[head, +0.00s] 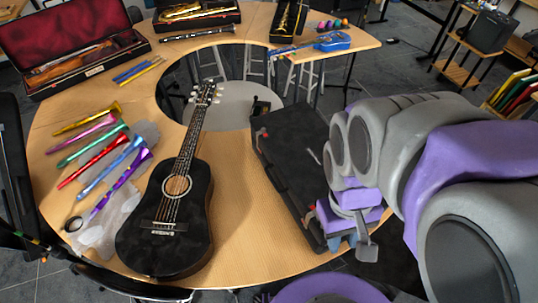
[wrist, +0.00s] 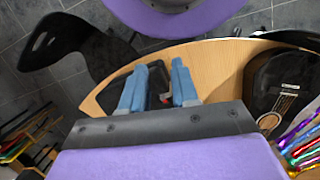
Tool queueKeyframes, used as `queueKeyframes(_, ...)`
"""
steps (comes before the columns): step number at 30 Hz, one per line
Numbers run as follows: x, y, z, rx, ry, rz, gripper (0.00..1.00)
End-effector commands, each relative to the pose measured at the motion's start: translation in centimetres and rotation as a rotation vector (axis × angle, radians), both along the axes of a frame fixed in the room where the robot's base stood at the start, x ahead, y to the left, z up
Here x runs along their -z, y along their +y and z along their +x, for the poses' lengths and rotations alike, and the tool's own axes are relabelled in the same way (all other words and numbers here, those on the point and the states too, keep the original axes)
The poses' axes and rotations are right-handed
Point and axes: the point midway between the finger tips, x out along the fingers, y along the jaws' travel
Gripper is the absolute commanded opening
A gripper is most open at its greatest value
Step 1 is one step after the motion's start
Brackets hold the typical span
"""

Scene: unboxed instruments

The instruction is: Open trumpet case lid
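A closed black case (head: 295,165), which I take to be the trumpet case, lies on the right part of the curved wooden table. Small reddish latches show along its left edge. My gripper (head: 343,241) is at the near right end of the case; from the head view I cannot tell whether it touches. In the wrist view my gripper (wrist: 157,88) has its two blue fingers apart with nothing held between them. Part of the dark case (wrist: 158,84) with a red spot shows between and beyond the fingers.
A black guitar (head: 168,215) lies left of the case, with bare table between. Several coloured trumpets (head: 103,150) lie further left. An open red-lined violin case (head: 70,50) stands at the back left. A blue guitar (head: 330,42) lies at the far end.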

Motion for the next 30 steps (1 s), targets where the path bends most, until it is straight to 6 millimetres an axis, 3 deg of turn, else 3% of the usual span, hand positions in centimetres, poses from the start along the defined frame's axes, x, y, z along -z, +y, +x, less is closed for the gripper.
queueKeyframes(8, -0.4, -2.1, 6.0, -0.366, 0.173, -0.106, 0.39)
queueKeyframes(16, 0.1, -2.3, 12.2, -0.729, 0.381, -0.192, 0.39)
queueKeyframes(23, 1.2, -0.7, 17.7, -1.038, 0.581, -0.250, 0.39)
queueKeyframes(30, 3.7, 2.7, 22.9, -1.351, 0.823, -0.291, 0.39)
